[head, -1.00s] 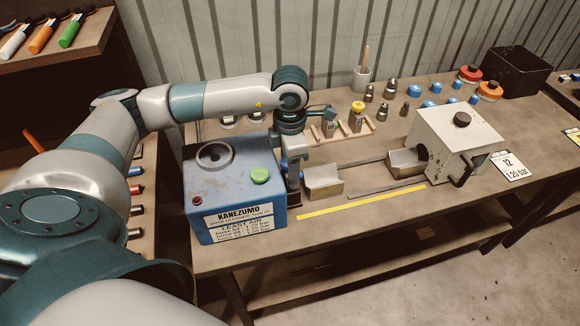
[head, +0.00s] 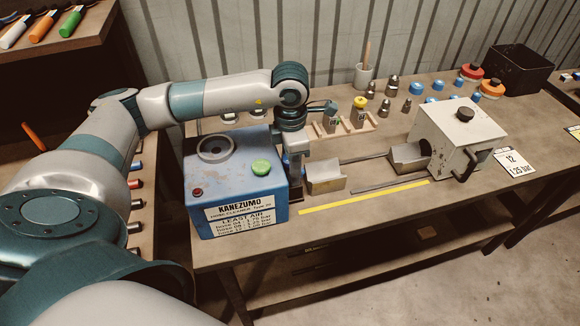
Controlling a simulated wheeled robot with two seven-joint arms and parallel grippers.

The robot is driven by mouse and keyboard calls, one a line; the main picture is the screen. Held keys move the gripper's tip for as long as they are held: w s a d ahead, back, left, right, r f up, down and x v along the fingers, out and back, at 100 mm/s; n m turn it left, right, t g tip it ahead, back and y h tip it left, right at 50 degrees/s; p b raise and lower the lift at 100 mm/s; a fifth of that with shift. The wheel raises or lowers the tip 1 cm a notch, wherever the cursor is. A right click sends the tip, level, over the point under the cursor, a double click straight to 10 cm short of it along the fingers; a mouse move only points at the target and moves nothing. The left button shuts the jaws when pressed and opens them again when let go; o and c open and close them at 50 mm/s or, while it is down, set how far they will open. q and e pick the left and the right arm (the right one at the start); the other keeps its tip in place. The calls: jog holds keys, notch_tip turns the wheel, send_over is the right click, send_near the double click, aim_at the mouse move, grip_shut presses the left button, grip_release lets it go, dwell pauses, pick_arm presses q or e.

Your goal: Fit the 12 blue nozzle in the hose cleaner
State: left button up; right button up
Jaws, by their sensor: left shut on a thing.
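The hose cleaner (head: 235,185) is a blue box marked KANEZUMO, with a round port and a green button on top and a red button at its front. My left gripper (head: 296,178) points down close against its right side. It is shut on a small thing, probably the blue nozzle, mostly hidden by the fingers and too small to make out. I cannot tell whether that thing touches the cleaner. Several other blue nozzles (head: 438,86) stand at the back right of the bench. My right gripper is not in view.
A white crimper box (head: 455,135) with a black handle is further right. Behind stand a wooden holder (head: 345,133), grey fittings (head: 392,85) and a black bin (head: 518,72). The bench front beyond the yellow strip (head: 365,196) is clear.

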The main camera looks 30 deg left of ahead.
pick_arm(q)
jog(key=shift+s+d+f, duration=0.1)
jog(key=shift+s+f, duration=0.15)
jog(key=shift+f, duration=0.3)
jog(key=shift+s+d+f, duration=0.1)
jog(key=shift+s+f, duration=0.1)
jog(key=shift+f, duration=0.3)
jog(key=o, duration=1.2)
jog(key=shift+w+r+b, duration=0.25)
jog(key=shift+r+b, duration=0.15)
jog(key=shift+r, duration=0.1)
jog(key=shift+a+r+b, duration=0.2)
jog(key=shift+r+b, duration=0.7)
jog(key=shift+r, duration=3.7)
jog(key=shift+a+r+b, duration=0.15)
jog(key=shift+r+b, duration=0.7)
jog(key=shift+r, duration=3.75)
jog(key=shift+r, duration=0.1)
